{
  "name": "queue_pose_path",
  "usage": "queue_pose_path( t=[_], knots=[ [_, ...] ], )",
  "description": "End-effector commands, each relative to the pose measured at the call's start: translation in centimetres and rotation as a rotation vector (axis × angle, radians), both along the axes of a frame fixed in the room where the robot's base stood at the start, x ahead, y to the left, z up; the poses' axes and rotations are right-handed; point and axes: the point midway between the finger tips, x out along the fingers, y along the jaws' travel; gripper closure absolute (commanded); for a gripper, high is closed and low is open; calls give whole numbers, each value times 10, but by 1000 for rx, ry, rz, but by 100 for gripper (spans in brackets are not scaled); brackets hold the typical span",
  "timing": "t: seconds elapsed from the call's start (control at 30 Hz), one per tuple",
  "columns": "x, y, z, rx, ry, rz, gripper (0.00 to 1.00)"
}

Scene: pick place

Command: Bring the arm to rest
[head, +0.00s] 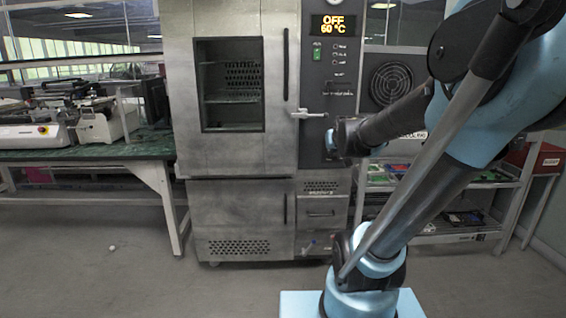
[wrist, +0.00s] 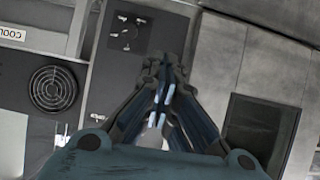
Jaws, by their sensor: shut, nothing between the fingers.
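My gripper (wrist: 163,75) shows in the wrist view with its fingers closed together and nothing between them. In the head view my gripper (head: 333,140) is small and dark at the end of the arm, in front of the oven's control panel. The arm comes from the upper right and bends down to its blue base joint. The gripper appears in front of the oven front; whether it touches anything cannot be told.
A green-topped bench (head: 85,150) with equipment stands left. A shelf rack (head: 455,238) stands right. The floor at front left is mostly clear, with a small white object (head: 112,247).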

Motion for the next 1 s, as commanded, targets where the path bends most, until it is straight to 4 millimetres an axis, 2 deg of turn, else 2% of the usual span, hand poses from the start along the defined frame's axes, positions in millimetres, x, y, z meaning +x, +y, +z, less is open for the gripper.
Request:
queue_pose_path(
  t=[0.03, 0.1, 0.17, 0.3, 0.5, 0.6, 0.77, 1.0],
  knots=[
    [-22, -1, -18, -1, 69, -1, 100],
    [-52, -2, -42, -4, 170, -2, 100],
    [-79, -3, -63, -6, 257, -3, 100],
    [-144, -5, -107, -9, 457, -5, 100],
    [-231, -7, -153, -12, 709, -8, 100],
    [-259, -7, -166, -13, 791, -8, 100],
    [-280, -7, -174, -13, 854, -8, 100],
    [-281, -7, -174, -13, 855, -8, 100]
  ],
)
